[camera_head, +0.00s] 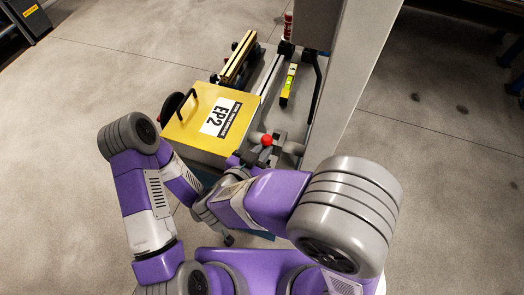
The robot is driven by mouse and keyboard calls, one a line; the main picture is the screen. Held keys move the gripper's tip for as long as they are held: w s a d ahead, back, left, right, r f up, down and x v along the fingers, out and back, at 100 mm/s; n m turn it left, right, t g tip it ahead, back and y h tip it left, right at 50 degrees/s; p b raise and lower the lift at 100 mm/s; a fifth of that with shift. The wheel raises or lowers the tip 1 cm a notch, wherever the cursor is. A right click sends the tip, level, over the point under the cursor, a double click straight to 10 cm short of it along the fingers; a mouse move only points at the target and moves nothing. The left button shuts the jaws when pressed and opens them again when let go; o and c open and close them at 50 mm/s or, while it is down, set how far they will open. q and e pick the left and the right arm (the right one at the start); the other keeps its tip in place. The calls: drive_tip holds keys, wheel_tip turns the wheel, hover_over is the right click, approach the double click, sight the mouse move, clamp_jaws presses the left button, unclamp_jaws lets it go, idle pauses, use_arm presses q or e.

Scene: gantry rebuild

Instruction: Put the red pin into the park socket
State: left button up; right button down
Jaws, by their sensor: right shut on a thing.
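The red pin (267,140) shows only as a round red head just right of the yellow box's near corner. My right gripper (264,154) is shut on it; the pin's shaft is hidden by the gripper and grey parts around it. Grey bracket-like parts (290,148) stand close on the right of the pin. I cannot tell which part is the park socket, or whether the pin touches it. My left arm comes in from the left and folds back toward the middle below the box; its gripper cannot be made out.
A yellow box (191,128) marked EP2, with a black handle, lies left of the pin. Behind it are a yellow-topped rail (238,57) and a yellow-green level-like bar (288,84). A tall pale post (352,75) rises on the right. Open concrete floor lies on both sides.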

drive_tip(key=shift+f+p, duration=0.35)
drive_tip(key=shift+p, duration=0.25)
idle(0.9)
drive_tip(key=shift+f, duration=0.25)
idle(0.3)
drive_tip(key=shift+f+b, duration=0.95)
drive_tip(key=shift+f, duration=0.65)
drive_tip(key=shift+f, duration=0.35)
drive_tip(key=shift+f+b, duration=0.55)
drive_tip(key=shift+f, duration=0.15)
drive_tip(key=c, duration=0.5)
unclamp_jaws()
